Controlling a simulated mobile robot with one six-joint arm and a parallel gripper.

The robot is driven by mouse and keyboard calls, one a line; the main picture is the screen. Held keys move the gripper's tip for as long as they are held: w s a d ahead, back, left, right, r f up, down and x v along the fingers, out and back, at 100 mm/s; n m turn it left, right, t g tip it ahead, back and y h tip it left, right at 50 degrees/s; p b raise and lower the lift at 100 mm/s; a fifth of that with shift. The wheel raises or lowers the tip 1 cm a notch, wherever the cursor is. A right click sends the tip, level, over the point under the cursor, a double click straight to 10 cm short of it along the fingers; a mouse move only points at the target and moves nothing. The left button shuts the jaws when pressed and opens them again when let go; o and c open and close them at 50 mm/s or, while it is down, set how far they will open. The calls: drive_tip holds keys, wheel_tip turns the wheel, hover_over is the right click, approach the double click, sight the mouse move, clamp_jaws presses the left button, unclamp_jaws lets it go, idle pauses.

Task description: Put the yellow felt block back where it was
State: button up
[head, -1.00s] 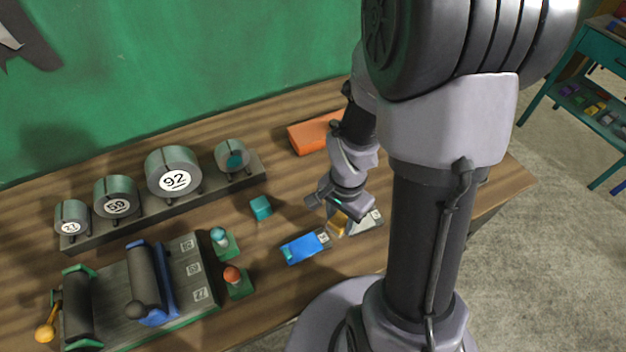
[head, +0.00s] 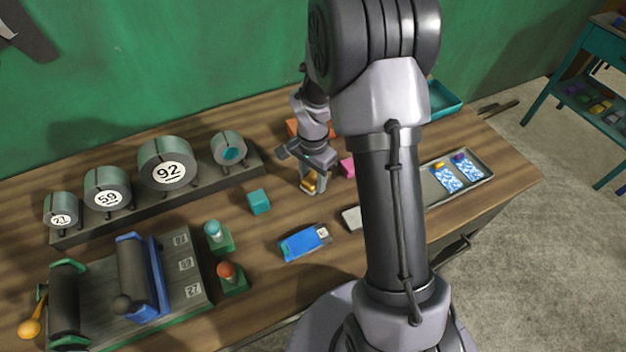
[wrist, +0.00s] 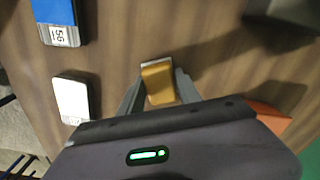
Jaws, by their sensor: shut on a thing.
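The yellow felt block (head: 309,181) is between the fingers of my gripper (head: 311,184), over the middle of the wooden bench. In the wrist view the block (wrist: 158,86) shows as mustard yellow with a pale grey far edge, and the gripper (wrist: 160,84) is shut on it with a finger at each side. A shadow falls on the wood beside it. I cannot tell whether the block touches the bench or hangs just above it.
A teal cube (head: 258,201) is to the left, a pink block (head: 347,166) to the right. A blue piece (head: 304,242) and a pale piece (head: 352,217) lie in front. An orange block (wrist: 270,118) is close by. A metal tray (head: 479,183) sits at right.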

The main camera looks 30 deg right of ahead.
drive_tip(key=shift+f, duration=0.1)
drive_tip(key=o, duration=1.3)
wheel_tip(320, 180, up, 12)
drive_tip(key=p, duration=0.4)
wheel_tip(320, 180, up, 10)
drive_tip(key=n+t, duration=0.2)
drive_tip(key=n, duration=0.1)
hover_over(313, 178)
drive_tip(key=s+a, duration=0.4)
drive_tip(key=a, duration=0.1)
drive_tip(key=s+a+r+n+t, duration=0.1)
drive_tip(key=s+a+r+n, duration=0.1)
drive_tip(key=s, duration=0.3)
drive_tip(key=s+a+r+n+t+y, duration=0.1)
drive_tip(key=s+a+r+n, duration=0.1)
drive_tip(key=s, duration=0.3)
drive_tip(key=s+a+r+n+t+y, duration=0.1)
drive_tip(key=s+a+r+n, duration=0.1)
drive_tip(key=s+a+r, duration=0.2)
drive_tip(key=shift+s+t, duration=0.4)
drive_tip(key=shift+s, duration=0.3)
